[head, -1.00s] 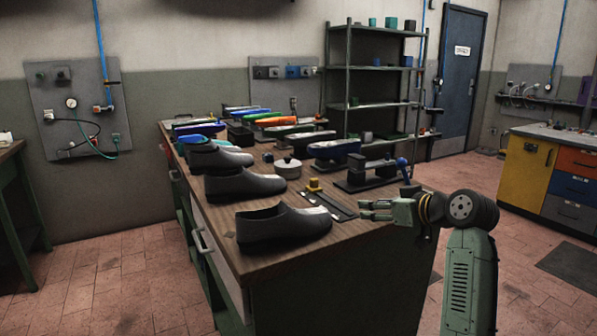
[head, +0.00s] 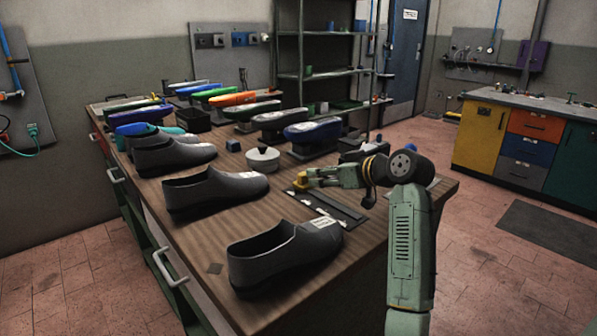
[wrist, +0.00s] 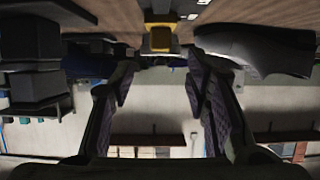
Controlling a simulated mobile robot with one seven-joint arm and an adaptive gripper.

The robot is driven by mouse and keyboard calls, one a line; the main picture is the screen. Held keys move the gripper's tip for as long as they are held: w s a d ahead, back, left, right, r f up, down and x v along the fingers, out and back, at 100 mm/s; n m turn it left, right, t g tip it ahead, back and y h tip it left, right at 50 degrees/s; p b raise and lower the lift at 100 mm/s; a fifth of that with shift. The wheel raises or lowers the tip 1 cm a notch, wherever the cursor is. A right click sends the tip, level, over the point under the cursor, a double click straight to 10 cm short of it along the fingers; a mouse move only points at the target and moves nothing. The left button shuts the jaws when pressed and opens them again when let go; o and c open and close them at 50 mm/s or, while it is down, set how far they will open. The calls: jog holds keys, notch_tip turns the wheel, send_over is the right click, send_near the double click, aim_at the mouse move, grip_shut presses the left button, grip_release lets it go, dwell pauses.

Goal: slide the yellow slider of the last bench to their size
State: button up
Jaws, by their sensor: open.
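The yellow slider (head: 300,181) stands at the far left end of a dark flat rail (head: 330,208) with pale marks beside it, on the wooden bench top (head: 205,238). My gripper (head: 313,177) is low over the bench, right at the slider in the head view. In the wrist view the yellow slider (wrist: 160,40) shows at top middle, in line with the gap between the two spread fingers (wrist: 163,80). The gripper is open and holds nothing. I cannot tell whether the fingers touch the slider.
Black shoes stand left of the rail, the nearest (head: 283,257) at the front and another (head: 214,190) behind. A round lidded pot (head: 262,159) and a blue last (head: 313,130) on a stand are behind the slider. Open floor (head: 480,245) lies to the right.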

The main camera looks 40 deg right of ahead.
aim_at(305, 174)
jog(key=p+x, duration=0.2)
jog(key=x, duration=0.7)
jog(key=shift+f, duration=0.1)
jog(key=shift+c, duration=0.3)
jog(key=c, duration=0.7)
grip_shut()
jog(key=shift+s+d, duration=0.1)
